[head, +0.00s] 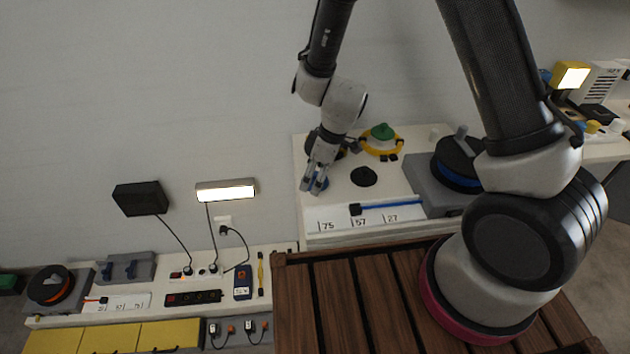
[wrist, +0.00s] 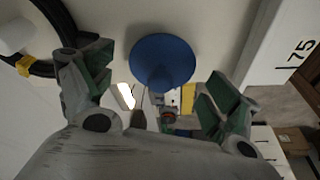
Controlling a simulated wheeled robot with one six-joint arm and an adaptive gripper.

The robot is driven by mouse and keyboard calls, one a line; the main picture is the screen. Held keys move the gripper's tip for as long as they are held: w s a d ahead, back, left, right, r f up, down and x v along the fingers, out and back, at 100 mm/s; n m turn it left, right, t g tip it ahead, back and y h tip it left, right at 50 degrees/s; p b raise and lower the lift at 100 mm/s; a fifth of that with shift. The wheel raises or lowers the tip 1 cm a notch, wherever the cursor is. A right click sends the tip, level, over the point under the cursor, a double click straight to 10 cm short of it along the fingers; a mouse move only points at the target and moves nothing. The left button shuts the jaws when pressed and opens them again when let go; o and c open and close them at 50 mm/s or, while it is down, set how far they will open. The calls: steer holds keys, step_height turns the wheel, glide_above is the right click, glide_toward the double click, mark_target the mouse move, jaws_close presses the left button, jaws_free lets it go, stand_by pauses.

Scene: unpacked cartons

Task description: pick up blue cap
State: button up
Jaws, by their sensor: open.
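A black cap (head: 364,176) sits right of my gripper. Behind it are a green knob (head: 382,131) and a yellow ring (head: 381,147). A black and blue reel (head: 457,165) stands farther right. A number strip (head: 368,218) with a blue-handled tool (head: 395,204) lies in front.

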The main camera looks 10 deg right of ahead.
mark_target(315, 173)
steer(key=shift+a+f, duration=0.1)
steer(key=shift+f, duration=0.15)
steer(key=c, duration=0.9)
steer(key=shift+r, duration=0.15)
step_height(315, 173, up, 10)
steer(key=shift+f, duration=0.1)
